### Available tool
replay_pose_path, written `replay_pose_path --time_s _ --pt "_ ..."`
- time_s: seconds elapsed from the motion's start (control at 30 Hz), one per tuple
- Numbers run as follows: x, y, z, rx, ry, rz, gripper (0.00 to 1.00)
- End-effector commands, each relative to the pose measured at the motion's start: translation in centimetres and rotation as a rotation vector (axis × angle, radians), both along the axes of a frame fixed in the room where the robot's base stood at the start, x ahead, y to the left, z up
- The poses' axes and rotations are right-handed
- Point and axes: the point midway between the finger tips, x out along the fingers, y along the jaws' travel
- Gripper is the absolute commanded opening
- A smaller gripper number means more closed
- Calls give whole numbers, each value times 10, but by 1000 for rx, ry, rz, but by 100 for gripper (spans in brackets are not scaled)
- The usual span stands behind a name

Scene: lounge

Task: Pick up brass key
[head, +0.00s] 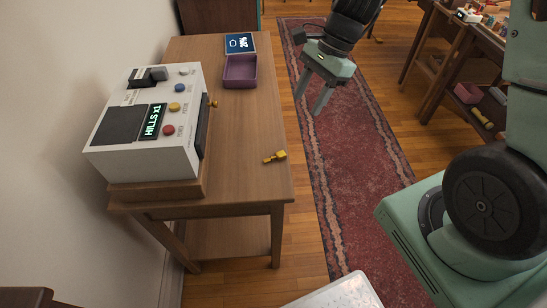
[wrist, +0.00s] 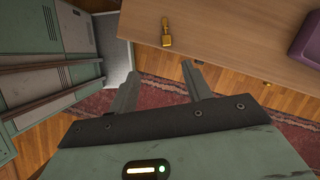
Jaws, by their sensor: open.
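The brass key (head: 274,157) lies flat on the wooden table (head: 248,125), near its right edge in the head view. It is small and golden, with a block-like end and a thin shaft. It also shows in the wrist view (wrist: 167,36), on the tabletop beyond the fingertips. My gripper (head: 310,112) is open and empty, to the right of the table over the red rug in the head view. In the wrist view its two fingers (wrist: 166,80) are spread apart, and the key is clear of both.
A white console (head: 187,92) with coloured buttons and a lit screen stands on the table's left side. A purple tray (head: 240,84) and a blue card (head: 238,43) lie at the far end. The tabletop around the key is clear. Another table (head: 455,40) stands at right.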

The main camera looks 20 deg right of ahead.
Motion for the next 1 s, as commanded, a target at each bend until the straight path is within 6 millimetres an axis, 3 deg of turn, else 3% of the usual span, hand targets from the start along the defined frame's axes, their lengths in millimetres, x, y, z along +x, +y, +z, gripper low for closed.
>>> replay_pose_path --time_s 0.13,0.6,1.0 --pt "7 -11 -16 8 30 -106 49" --pt "4 26 -101 8 31 -102 49" --pt "3 44 -133 7 29 -100 49"
